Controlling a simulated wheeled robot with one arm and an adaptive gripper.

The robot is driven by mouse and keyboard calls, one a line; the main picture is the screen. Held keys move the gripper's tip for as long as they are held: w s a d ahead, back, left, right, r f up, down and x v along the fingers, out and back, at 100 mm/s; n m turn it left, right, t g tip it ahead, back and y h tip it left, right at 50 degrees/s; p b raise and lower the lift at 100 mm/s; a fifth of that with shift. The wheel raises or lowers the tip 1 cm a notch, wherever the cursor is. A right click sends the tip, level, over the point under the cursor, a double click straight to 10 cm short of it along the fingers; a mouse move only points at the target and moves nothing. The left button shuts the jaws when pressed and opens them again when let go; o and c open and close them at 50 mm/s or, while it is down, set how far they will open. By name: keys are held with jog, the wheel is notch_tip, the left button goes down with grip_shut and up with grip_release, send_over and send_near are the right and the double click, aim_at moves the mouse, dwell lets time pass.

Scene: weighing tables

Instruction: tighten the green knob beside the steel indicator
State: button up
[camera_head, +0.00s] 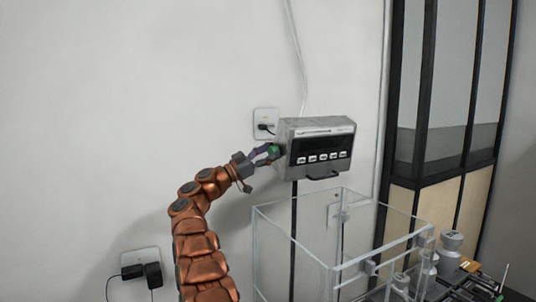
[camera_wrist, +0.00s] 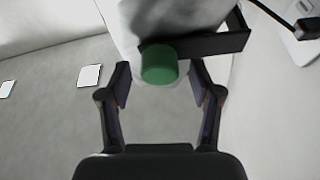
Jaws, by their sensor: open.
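A gap shows between each finger and the knob.
A wall socket with a plug (camera_head: 265,124) is just left of the indicator. A clear glass enclosure (camera_head: 300,250) stands below it. Metal weights (camera_head: 452,240) stand at the lower right. A lower socket holds black adapters (camera_head: 152,274).

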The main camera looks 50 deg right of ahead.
jog(key=v, duration=1.2)
dwell(0.3)
